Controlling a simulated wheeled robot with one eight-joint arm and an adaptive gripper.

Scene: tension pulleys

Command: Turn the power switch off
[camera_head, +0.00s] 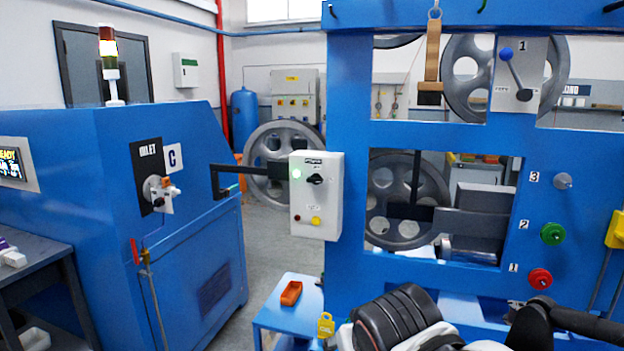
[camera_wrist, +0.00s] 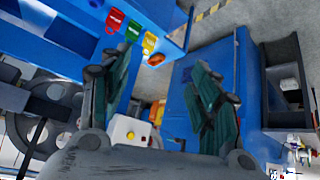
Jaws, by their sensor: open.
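The power switch (camera_head: 316,179) is a black rotary knob on the front of a light grey control box (camera_head: 330,215) fixed beside the blue frame. A green lamp (camera_head: 296,174) glows left of the knob. A yellow button (camera_head: 316,221) and a small dark red one sit lower down. My gripper (camera_wrist: 160,68) is open and empty in the wrist view, its two green-padded fingers wide apart. The box (camera_wrist: 130,132) with its yellow button shows between the finger bases there, partly hidden by my gripper. The switch knob cannot be made out in that view.
The blue frame (camera_head: 345,90) with windows and coloured knobs stands right of the box. A black bracket (camera_head: 225,180) reaches from the left machine (camera_head: 110,230) towards the box. Grey floor lies between the machines.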

